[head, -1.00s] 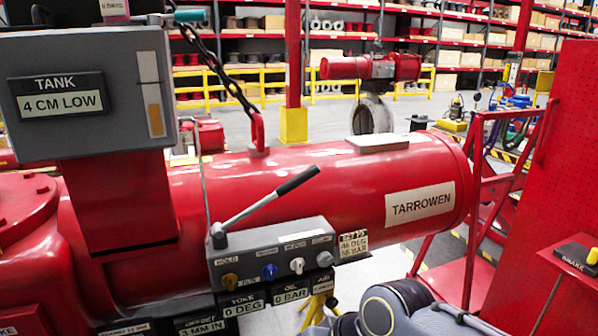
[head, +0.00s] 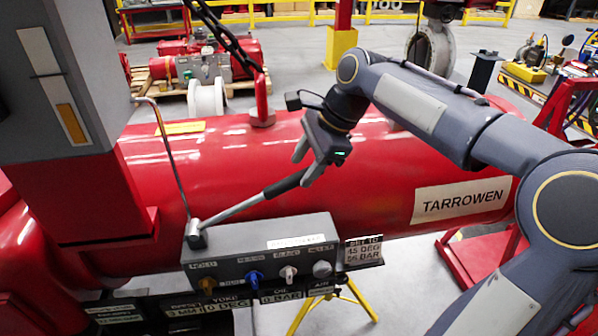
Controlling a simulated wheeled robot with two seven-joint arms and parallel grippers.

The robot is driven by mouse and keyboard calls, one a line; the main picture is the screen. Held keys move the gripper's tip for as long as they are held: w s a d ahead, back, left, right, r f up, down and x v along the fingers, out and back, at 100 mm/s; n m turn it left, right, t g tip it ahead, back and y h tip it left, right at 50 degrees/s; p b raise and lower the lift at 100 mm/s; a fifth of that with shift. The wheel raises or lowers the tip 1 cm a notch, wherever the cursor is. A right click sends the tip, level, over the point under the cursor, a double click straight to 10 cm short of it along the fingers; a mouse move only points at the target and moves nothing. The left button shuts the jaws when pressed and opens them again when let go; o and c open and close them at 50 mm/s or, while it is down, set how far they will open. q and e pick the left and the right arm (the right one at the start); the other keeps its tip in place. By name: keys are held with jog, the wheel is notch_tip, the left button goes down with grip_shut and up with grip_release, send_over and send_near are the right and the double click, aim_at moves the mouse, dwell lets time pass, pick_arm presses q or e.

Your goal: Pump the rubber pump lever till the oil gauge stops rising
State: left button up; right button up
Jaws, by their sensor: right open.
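The pump lever (head: 237,207) is a grey rod with a black rubber grip (head: 285,184), slanting up and right from a pivot on the grey valve block (head: 262,245). My right gripper (head: 303,167) is open at the far end of the grip. The grip's end looks close to or between the fingers; contact cannot be told. The oil label (head: 282,296) under the block reads 0 BAR. A grey box on the red column carries a narrow strip with an orange part (head: 70,124); its text display is out of view. My left gripper is not in view.
The red cylinder (head: 390,190) marked TARROWEN lies behind the lever. Several coloured knobs, including a blue one (head: 254,280), line the block's front. A yellow stand (head: 333,298) is below.

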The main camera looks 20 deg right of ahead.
aim_at(299, 174)
jog(key=x, duration=0.5)
jog(key=shift+d, duration=0.1)
grip_shut()
